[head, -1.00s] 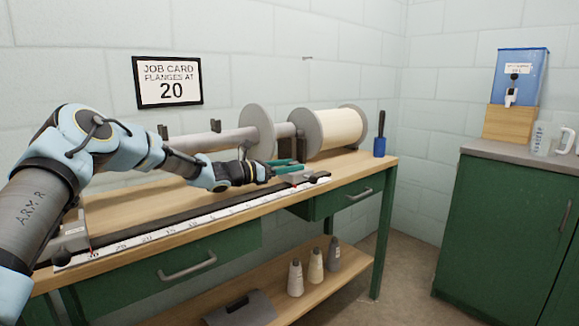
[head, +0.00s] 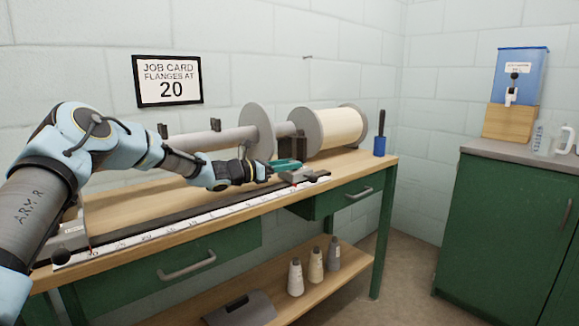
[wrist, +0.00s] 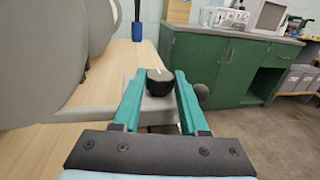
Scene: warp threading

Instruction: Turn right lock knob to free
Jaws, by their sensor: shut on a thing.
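My gripper (head: 292,165) is over the right end of the bench rail, its teal fingers pointing right. In the wrist view, my gripper (wrist: 160,76) has one finger on each side of the dark round right lock knob (wrist: 158,88) and is shut on it. The knob has a pale mark on top and sits on a grey block (wrist: 150,108). I cannot read any lock or free marking.
A white ruler scale (head: 190,226) runs along the bench front. A grey shaft with a flange (head: 258,128) and a cream-wound spool (head: 340,126) lies behind my gripper. A blue cup (head: 380,147) stands at the bench's right end. A dark ball handle (wrist: 201,91) sits beside the block.

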